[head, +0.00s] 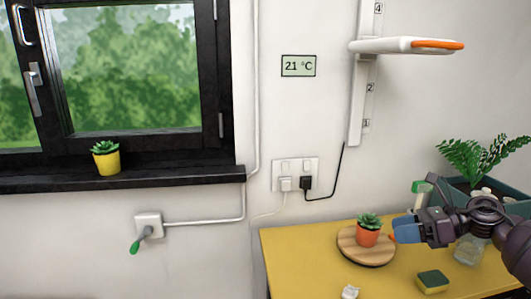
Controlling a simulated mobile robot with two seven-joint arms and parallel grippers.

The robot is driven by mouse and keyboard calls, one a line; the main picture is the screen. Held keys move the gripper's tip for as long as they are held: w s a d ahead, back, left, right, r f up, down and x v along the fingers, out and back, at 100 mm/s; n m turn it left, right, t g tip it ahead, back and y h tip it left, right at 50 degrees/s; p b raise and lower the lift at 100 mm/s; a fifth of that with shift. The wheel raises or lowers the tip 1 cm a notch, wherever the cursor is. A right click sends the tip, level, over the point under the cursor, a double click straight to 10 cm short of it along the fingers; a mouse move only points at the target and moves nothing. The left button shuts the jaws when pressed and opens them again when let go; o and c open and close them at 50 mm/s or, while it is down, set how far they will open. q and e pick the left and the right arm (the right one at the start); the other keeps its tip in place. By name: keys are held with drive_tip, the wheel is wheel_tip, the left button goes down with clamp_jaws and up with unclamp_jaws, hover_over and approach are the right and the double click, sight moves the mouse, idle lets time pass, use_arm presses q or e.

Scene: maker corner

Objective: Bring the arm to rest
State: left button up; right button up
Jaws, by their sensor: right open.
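My right arm comes in from the right edge, and its dark gripper (407,228) is over the yellow table (295,260). The jaws are open, and I see nothing held between them. The blue fingertip is just right of a small succulent in an orange pot (367,238), which stands on a round wooden board (352,254). I cannot tell whether the fingertip touches the plant or pot. My left gripper is not in view.
A sponge (432,281) lies at the table's front, with a small white object (349,292) to its left. A clear glass jar (467,250) is partly behind my arm. A planter with a fern (478,165) stands at right.

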drive_tip(key=s+a+f+m+t+h, duration=0.1)
drive_tip(key=s+a+f+m+t, duration=0.2)
drive_tip(key=s+f+m+t, duration=0.65)
drive_tip(key=s+a+f+m+t+h, duration=0.1)
drive_tip(key=a+f+m+t, duration=0.15)
drive_tip(key=f+m, duration=0.75)
drive_tip(key=s+f+m+g+h, duration=0.2)
drive_tip(key=s+f+m+h, duration=0.3)
drive_tip(key=s+m, duration=0.6)
drive_tip(key=s+d+f+m+g+h+p, duration=0.1)
drive_tip(key=s+f+m+g+h, duration=0.2)
drive_tip(key=s+m, duration=0.7)
wheel_tip(320, 180, down, 3)
drive_tip(key=m+h, duration=0.3)
drive_tip(key=m, duration=0.2)
drive_tip(key=shift+s+r+m, duration=0.2)
drive_tip(key=shift+s+m, duration=0.15)
